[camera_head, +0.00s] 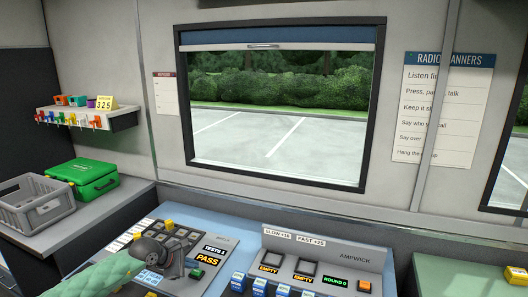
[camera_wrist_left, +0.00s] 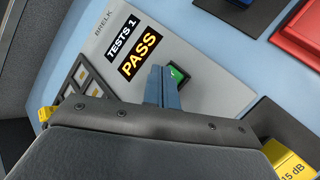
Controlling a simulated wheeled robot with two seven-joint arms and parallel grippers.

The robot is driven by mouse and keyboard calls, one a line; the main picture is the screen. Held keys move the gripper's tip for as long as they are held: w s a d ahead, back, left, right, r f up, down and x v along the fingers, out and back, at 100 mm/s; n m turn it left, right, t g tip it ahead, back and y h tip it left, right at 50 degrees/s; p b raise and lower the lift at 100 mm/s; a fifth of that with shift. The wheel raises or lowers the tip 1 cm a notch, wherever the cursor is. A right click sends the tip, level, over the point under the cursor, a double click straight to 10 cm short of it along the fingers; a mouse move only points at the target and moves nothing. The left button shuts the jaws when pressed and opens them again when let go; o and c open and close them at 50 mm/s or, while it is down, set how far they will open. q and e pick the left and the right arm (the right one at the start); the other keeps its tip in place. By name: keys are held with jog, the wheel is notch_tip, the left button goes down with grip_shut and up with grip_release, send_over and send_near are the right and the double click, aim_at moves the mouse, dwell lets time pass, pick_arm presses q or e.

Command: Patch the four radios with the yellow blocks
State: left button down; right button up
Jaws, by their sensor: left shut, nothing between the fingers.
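My left gripper (camera_head: 190,268) reaches in from the lower left over a grey panel with a display reading TESTS 1 and PASS (camera_head: 209,255). A yellow block marked 15 dB (camera_wrist_left: 288,160) shows at the lower right of the wrist view. A small yellow piece (camera_head: 169,225) stands at the panel's back edge. Another yellow piece (camera_head: 515,274) lies on the green surface at the right. My right gripper is not in view.
Right of the panel is the AMPWICK unit (camera_head: 354,258), with two EMPTY displays, ROUND 0 and several blue blocks along its front. A grey crate (camera_head: 32,208) and a green case (camera_head: 90,180) stand on the left counter. A shelf (camera_head: 85,115) holds small coloured items.

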aim_at(193, 273)
pick_arm(q)
jog(key=shift+r+p, duration=0.55)
jog(key=shift+r, duration=2.45)
